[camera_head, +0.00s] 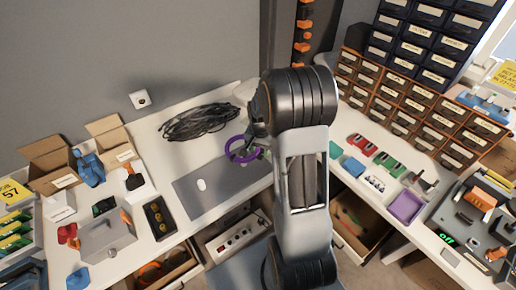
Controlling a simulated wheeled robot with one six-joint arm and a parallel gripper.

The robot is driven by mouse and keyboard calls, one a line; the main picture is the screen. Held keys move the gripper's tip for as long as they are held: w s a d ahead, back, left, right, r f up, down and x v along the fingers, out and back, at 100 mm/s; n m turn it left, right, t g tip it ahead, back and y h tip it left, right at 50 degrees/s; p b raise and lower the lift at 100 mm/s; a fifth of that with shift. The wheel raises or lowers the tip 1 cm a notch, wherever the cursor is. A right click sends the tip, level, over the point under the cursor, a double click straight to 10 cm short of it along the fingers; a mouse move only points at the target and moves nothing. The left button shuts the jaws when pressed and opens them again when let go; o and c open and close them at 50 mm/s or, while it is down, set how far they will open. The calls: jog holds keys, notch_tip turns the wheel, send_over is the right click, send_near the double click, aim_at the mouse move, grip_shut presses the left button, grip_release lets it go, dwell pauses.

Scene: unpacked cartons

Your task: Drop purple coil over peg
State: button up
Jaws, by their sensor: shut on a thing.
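The purple coil (230,148) is a ring above the far right part of the grey mat (195,200). My gripper (254,152) is at the coil's right side, shut on it, and partly hidden by my arm. The coil appears tilted, with its opening partly facing the camera. I cannot make out a peg; my arm covers part of the bench to the right of the coil. Whether the coil touches anything below it cannot be told.
A heap of black cable (199,121) lies behind the mat. A white oval object (201,185) sits on the mat. Open cartons (50,160) and small boxes crowd the left; a purple tray (405,207) and drawer cabinets (420,105) stand right.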

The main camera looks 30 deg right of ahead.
aim_at(259, 169)
jog(key=shift+f+b, duration=1.35)
jog(key=shift+f, duration=0.65)
jog(key=shift+r, duration=0.15)
jog(key=shift+s+a, duration=0.1)
jog(key=shift+f, duration=0.3)
jog(key=shift+f+b, duration=1.9)
jog(key=shift+f, duration=0.5)
jog(key=o, duration=1.1)
notch_tip(259, 169, up, 14)
jog(key=shift+f+p, duration=0.1)
jog(key=shift+p, duration=0.4)
